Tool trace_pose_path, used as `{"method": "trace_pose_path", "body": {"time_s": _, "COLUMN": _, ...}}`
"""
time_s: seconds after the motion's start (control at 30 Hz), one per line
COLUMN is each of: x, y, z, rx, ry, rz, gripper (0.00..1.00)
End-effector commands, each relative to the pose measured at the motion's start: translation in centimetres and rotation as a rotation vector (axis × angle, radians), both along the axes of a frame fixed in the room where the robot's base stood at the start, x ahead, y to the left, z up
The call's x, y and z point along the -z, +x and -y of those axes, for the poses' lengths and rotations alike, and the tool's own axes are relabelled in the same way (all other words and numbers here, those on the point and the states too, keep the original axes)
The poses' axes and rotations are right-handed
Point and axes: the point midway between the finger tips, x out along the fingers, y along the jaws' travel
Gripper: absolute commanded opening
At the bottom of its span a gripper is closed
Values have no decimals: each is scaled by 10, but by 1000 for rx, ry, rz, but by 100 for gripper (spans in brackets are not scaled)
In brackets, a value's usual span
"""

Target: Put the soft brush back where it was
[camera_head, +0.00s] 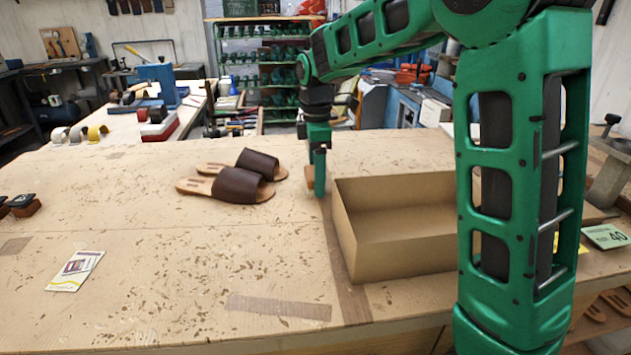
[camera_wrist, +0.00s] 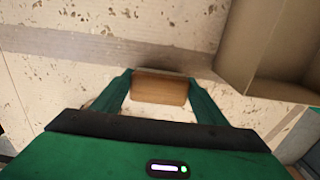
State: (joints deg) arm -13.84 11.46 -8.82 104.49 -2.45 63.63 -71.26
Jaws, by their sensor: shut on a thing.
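The soft brush shows as a small wooden block in the wrist view (camera_wrist: 160,88), between my two green fingers; its bristles are hidden from me. In the head view only a sliver of the brush (camera_head: 309,178) shows beside the fingers. My gripper (camera_head: 319,190) points down and is shut on the brush, at or just above the tabletop (camera_head: 150,250). I cannot tell whether the brush touches the table. It is left of the open cardboard box (camera_head: 344,232) and right of the pair of brown sandals (camera_head: 240,186).
The empty box's wall also stands close at the right in the wrist view (camera_wrist: 240,50). A printed card (camera_head: 75,271) and dark-topped items (camera_head: 22,206) lie at the left. A sign marked 40 (camera_head: 606,236) is at the right edge. The front-left tabletop is mostly clear.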

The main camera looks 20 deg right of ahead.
Motion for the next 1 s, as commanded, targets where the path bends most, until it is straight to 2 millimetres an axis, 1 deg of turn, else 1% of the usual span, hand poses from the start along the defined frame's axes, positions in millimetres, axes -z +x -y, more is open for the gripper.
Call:
{"method": "trace_pose_path", "body": {"time_s": 0.03, "x": 8, "y": 0, "z": 0, "rx": 0, "ry": -1, "rz": -2, "gripper": 44}}
{"method": "trace_pose_path", "body": {"time_s": 0.13, "x": 17, "y": 0, "z": 0, "rx": 0, "ry": -1, "rz": -2, "gripper": 44}}
{"method": "trace_pose_path", "body": {"time_s": 0.43, "x": 18, "y": 0, "z": 0, "rx": 0, "ry": 0, "rz": 0, "gripper": 44}}
{"method": "trace_pose_path", "body": {"time_s": 0.47, "x": 19, "y": 0, "z": -1, "rx": -1, "ry": 0, "rz": 0, "gripper": 69}}
{"method": "trace_pose_path", "body": {"time_s": 0.5, "x": 19, "y": 0, "z": -1, "rx": -1, "ry": 0, "rz": 0, "gripper": 78}}
{"method": "trace_pose_path", "body": {"time_s": 0.53, "x": 19, "y": 0, "z": -1, "rx": -1, "ry": 0, "rz": 0, "gripper": 86}}
{"method": "trace_pose_path", "body": {"time_s": 0.87, "x": 17, "y": 0, "z": -1, "rx": -1, "ry": 0, "rz": 0, "gripper": 86}}
{"method": "trace_pose_path", "body": {"time_s": 1.0, "x": 5, "y": 1, "z": -2, "rx": -2, "ry": 0, "rz": 3, "gripper": 86}}
